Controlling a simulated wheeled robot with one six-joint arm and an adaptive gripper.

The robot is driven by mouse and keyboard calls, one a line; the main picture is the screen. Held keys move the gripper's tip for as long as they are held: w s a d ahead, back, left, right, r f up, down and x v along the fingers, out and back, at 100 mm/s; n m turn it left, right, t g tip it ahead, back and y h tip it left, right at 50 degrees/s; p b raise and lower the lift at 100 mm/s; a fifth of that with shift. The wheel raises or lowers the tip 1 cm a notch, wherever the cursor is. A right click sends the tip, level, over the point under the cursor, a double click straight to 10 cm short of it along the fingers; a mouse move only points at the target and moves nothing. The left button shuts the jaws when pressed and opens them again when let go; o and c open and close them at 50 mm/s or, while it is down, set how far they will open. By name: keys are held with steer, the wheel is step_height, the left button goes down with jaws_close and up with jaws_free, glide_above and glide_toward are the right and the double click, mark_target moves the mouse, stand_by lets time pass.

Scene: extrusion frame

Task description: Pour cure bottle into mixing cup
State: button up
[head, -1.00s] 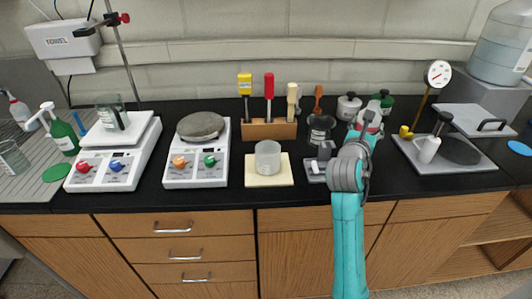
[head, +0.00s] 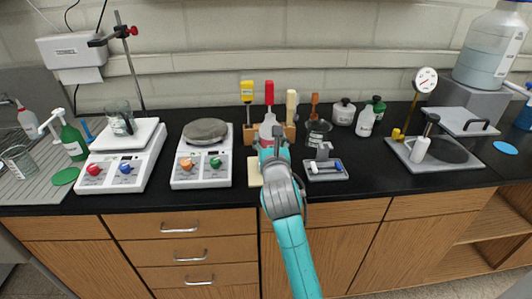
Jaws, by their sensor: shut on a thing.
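My gripper (head: 270,146) is shut on a pale, whitish bottle (head: 267,129), taken to be the cure bottle. Much of the bottle is hidden by the gripper and arm, and its tilt is hard to tell. The bottle is in front of the tool block, over the area of the pale yellow pad (head: 253,173). Only the pad's left part shows. The mixing cup is hidden behind my gripper and arm, so I cannot tell whether the bottle touches it.
A hotplate (head: 205,132) stands left of the pad. A small grey tray (head: 325,174) with a blue-ended item lies to the right. A dark jar (head: 318,132), a white bottle (head: 365,121) and a white jar (head: 343,112) stand behind. A tool block (head: 250,135) is behind the gripper.

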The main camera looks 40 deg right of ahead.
steer(key=shift+n+t+y, duration=0.5)
steer(key=shift+n+y, duration=0.1)
steer(key=shift+y, duration=0.2)
steer(key=a, duration=0.2)
steer(key=w+a, duration=0.1)
steer(key=a, duration=0.2)
steer(key=shift+w+a+r, duration=0.1)
steer(key=shift+a, duration=0.1)
steer(key=shift+d, duration=0.1)
steer(key=shift+w+d+f+m+g+y, duration=0.1)
steer(key=shift+d+m+g+y, duration=0.1)
steer(key=shift+m+g+y, duration=0.9)
steer(key=shift+s+d+f+m+g+y, duration=0.15)
steer(key=shift+m+g+y, duration=0.5)
steer(key=shift+m+y, duration=0.9)
steer(key=shift+w+d+f+m+g+y, duration=0.1)
steer(key=shift+w+d+m+g+y, duration=0.1)
steer(key=shift+m+g+y, duration=1.05)
steer(key=shift+a+f+m+y+p, duration=0.2)
steer(key=shift+m+y+p, duration=0.5)
steer(key=shift+m, duration=0.2)
